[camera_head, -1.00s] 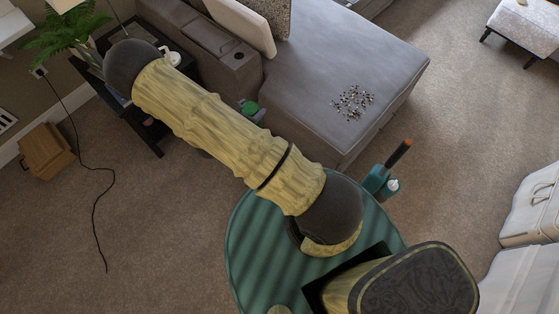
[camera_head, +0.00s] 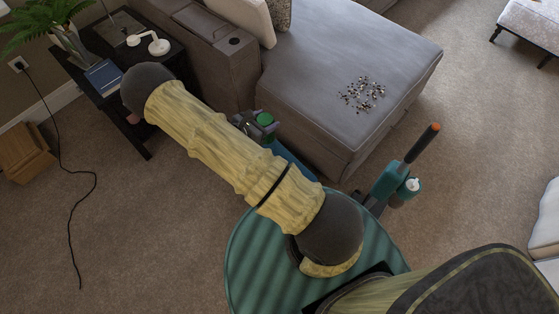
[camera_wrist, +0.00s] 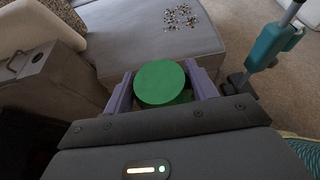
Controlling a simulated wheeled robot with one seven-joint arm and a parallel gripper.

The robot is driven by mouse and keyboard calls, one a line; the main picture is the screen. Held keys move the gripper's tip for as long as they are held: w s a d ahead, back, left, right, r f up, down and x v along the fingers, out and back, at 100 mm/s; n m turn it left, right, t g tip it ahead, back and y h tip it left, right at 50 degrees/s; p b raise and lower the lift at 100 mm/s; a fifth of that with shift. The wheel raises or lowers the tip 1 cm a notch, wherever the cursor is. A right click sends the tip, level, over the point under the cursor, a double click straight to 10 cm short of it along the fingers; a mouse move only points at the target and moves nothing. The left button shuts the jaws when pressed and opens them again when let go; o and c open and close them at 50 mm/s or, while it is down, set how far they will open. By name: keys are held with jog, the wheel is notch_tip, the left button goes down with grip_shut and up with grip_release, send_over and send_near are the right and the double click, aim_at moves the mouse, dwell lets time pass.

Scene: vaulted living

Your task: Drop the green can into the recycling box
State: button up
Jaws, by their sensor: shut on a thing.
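The green can (camera_wrist: 160,83) is between the two purple fingers of my gripper (camera_wrist: 163,92) in the wrist view, with its round green end facing the camera. The fingers are shut on its sides, and its lower part is partly hidden. I cannot identify a recycling box for certain; a brown box (camera_head: 22,152) stands on the floor at the far left, partly cut off.
A grey sofa (camera_head: 335,60) with a small speckled patch (camera_head: 362,93) on its seat lies just beyond my gripper. A dark side table (camera_head: 125,130) holds a blue book (camera_head: 103,77) and a white lamp (camera_head: 152,42). A black cord (camera_head: 72,215) crosses the open carpet at left.

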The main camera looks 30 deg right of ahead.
jog(key=w+d+f+m+g+b, duration=0.1)
jog(key=d+f+b, duration=0.1)
jog(key=f+b, duration=0.8)
jog(key=w+d+f+g+b, duration=0.1)
jog(key=d+f+b, duration=0.2)
jog(key=f+b, duration=0.7)
jog(key=w+d+f+m+g+b, duration=0.1)
jog(key=d+f+b, duration=0.1)
jog(key=f+b, duration=0.8)
notch_tip(320, 180, down, 4)
jog(key=shift+w+d+f+m+h, duration=0.2)
jog(key=shift+w+m+h, duration=0.1)
jog(key=shift+h, duration=0.1)
jog(key=shift+f, duration=0.1)
notch_tip(320, 180, down, 6)
jog(key=b, duration=0.6)
jog(key=o, duration=1.2)
jog(key=shift+o, duration=0.2)
jog(key=shift+a+r, duration=0.15)
jog(key=shift+r, duration=0.05)
